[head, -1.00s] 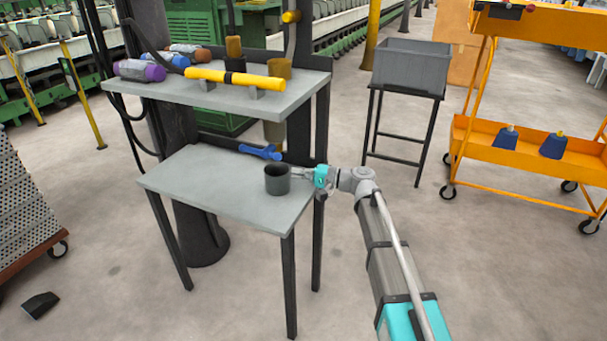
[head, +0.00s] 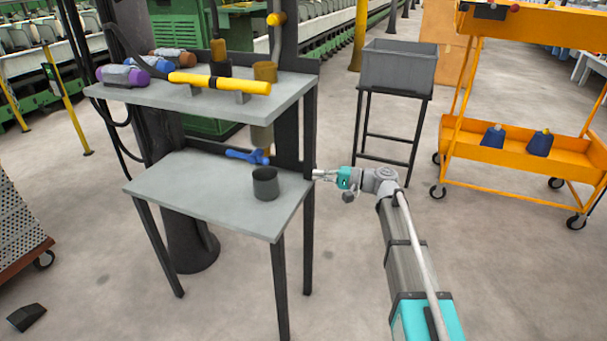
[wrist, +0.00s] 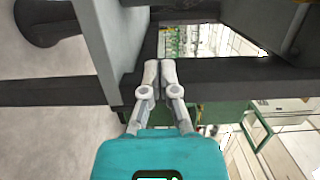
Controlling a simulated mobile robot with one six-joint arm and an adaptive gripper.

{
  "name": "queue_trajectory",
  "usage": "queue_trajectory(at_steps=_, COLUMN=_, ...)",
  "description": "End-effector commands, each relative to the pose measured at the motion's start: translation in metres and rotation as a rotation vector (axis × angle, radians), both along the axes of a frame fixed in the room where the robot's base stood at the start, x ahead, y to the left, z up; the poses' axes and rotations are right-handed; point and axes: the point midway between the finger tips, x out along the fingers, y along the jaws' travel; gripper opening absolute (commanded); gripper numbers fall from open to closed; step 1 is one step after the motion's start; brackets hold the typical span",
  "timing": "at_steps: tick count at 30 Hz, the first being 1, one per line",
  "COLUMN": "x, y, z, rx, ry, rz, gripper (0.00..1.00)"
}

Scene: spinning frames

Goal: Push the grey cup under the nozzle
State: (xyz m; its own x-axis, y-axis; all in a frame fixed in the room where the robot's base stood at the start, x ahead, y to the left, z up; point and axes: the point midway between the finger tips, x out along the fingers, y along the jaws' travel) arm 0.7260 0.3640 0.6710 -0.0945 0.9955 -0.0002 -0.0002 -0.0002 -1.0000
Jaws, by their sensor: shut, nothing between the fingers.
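The grey cup (head: 265,184) stands upright on the lower grey shelf (head: 190,192) of the bench, near its right side. A brass pipe end (head: 262,137), which looks like the nozzle, hangs down behind the cup with a blue handle (head: 245,156) beside it. In the head view the cup appears in front of the pipe end, not clearly below it. My gripper (head: 318,174) is shut and empty, to the right of the cup by the bench's dark right leg, apart from the cup. The wrist view shows the closed fingertips (wrist: 160,72) but no cup.
The upper shelf (head: 200,100) holds a yellow tube (head: 220,83) and several coloured bobbins. Dark bench legs (head: 308,225) stand close to my gripper. A grey bin on a stand (head: 398,66) and an orange trolley (head: 525,150) stand to the right. Open floor lies between.

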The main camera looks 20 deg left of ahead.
Motion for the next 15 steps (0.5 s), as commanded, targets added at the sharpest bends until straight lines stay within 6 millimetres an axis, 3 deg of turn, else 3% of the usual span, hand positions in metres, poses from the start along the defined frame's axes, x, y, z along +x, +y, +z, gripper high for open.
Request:
queue_trajectory(at_steps=6, x=0.002, y=-0.026, z=0.000, rx=0.000, ry=0.000, rz=-0.001, gripper=0.00)
queue_trajectory(at_steps=15, x=0.003, y=-0.036, z=0.000, rx=0.000, ry=0.000, rz=0.001, gripper=0.00)
